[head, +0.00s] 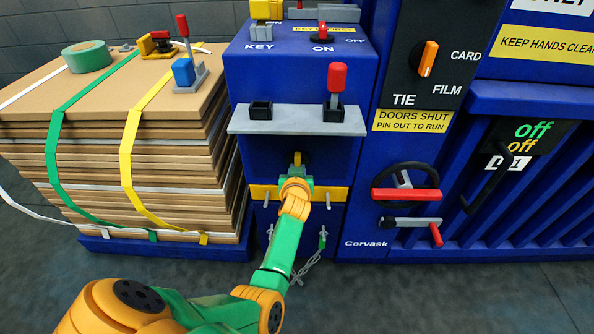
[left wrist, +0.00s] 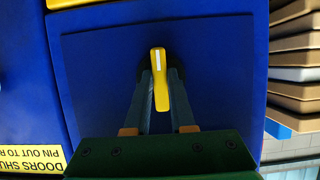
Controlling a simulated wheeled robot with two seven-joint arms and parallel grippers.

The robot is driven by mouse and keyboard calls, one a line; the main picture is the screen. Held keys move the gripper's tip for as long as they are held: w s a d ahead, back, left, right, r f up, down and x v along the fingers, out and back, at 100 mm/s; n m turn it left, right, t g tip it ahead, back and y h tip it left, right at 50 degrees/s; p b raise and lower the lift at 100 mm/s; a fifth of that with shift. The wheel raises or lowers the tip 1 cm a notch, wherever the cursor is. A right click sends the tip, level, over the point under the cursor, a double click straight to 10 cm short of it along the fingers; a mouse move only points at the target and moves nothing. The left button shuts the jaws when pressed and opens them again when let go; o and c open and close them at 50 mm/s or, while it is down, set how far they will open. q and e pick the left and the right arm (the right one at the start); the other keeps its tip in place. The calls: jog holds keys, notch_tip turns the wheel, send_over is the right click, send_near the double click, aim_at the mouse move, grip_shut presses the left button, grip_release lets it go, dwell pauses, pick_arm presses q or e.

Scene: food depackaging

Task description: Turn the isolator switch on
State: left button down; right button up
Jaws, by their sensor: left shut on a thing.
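The isolator switch is a yellow handle with a white stripe on a dark round base, on the blue cabinet's front below the grey shelf. In the head view only the top of the handle (head: 297,157) shows above my left gripper (head: 297,172), which hides the rest. In the left wrist view the handle (left wrist: 159,80) runs nearly upright in the picture, between the two fingers of my left gripper (left wrist: 162,92). The gripper is shut on it. I can read no on or off marks beside it. My right gripper is not in view.
The grey shelf (head: 295,122) juts out above my gripper, with a red-topped lever (head: 337,82) in a socket. A yellow bar (head: 330,193) crosses below. Strapped cardboard sheets (head: 95,150) stand left. A black handwheel (head: 405,171) is right.

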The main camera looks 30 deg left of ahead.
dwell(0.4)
pick_arm(q)
jog(key=c, duration=0.8)
grip_release()
jog(key=shift+o, duration=0.2)
